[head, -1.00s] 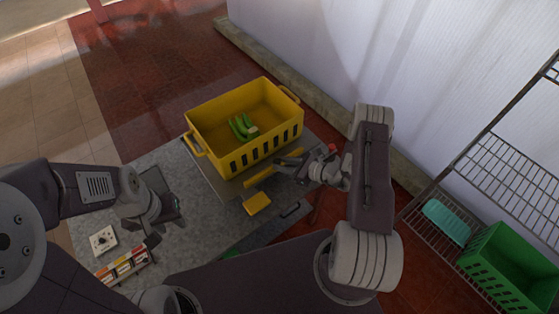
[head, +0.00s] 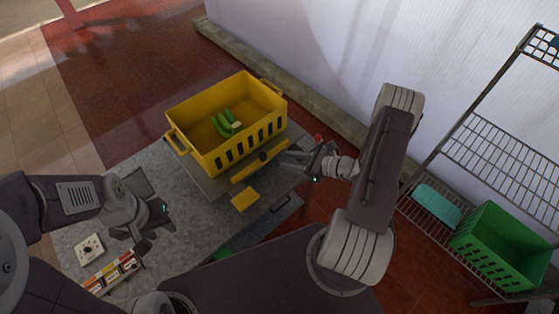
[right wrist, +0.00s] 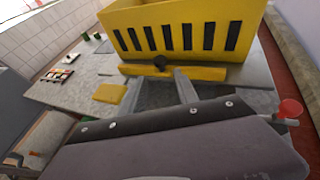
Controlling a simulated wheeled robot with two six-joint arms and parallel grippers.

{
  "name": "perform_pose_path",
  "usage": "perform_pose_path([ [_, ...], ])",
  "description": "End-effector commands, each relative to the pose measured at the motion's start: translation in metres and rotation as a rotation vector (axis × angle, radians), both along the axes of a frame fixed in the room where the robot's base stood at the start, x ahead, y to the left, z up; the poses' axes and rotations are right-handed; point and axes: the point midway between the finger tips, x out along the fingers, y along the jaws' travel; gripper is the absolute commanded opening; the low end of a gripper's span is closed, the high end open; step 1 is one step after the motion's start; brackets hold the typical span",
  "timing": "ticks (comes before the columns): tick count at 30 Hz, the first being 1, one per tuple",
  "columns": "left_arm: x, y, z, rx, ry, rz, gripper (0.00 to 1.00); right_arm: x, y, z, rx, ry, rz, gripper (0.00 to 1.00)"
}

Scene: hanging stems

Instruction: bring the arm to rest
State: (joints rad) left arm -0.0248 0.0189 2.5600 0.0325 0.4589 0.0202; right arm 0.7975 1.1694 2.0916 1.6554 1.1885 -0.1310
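My right gripper (head: 281,160) is open and empty. It is just right of a yellow bar with a dark round knob (head: 245,172), which lies in front of the yellow crate. In the right wrist view its two grey fingers (right wrist: 161,92) are apart, with the bar (right wrist: 205,73) beyond their tips. My left gripper (head: 162,226) hangs over the left part of the grey table, its dark fingers apart and nothing seen between them. The right arm is stretched out, bent over the table's right side.
The yellow crate (head: 200,157) holds green long items (head: 222,122) on the grey table (head: 185,262). A yellow block (head: 245,199), a white dial box (head: 89,249) and a colored rack (head: 112,272) lie nearby. A wire shelf with a green basket (head: 500,250) stands right.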

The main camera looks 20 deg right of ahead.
Motion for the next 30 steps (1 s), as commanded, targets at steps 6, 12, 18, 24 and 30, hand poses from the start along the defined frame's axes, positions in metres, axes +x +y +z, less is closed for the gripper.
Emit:
perform_pose_path([
  [6, 0.0, 0.0, -0.001, 0.0, 0.0, 0.0, 0.36, -0.005, -0.004, 0.003, 0.0, 0.0, 0.001, 0.37],
  [12, 0.0, 0.0, -0.001, 0.0, 0.0, 0.0, 0.36, -0.005, -0.004, 0.003, 0.0, 0.0, 0.001, 0.37],
  [18, 0.0, 0.0, -0.002, 0.0, 0.0, 0.0, 0.36, -0.004, -0.002, 0.002, 0.0, 0.0, 0.006, 0.37],
  [24, 0.0, 0.0, -0.02, 0.0, 0.0, 0.0, 0.36, 0.029, 0.055, 0.044, -0.117, -0.138, 0.231, 0.37],
  [30, 0.0, 0.0, -0.043, 0.0, 0.0, 0.0, 0.36, -0.053, 0.174, 0.095, -0.399, -0.327, 0.921, 0.37],
])
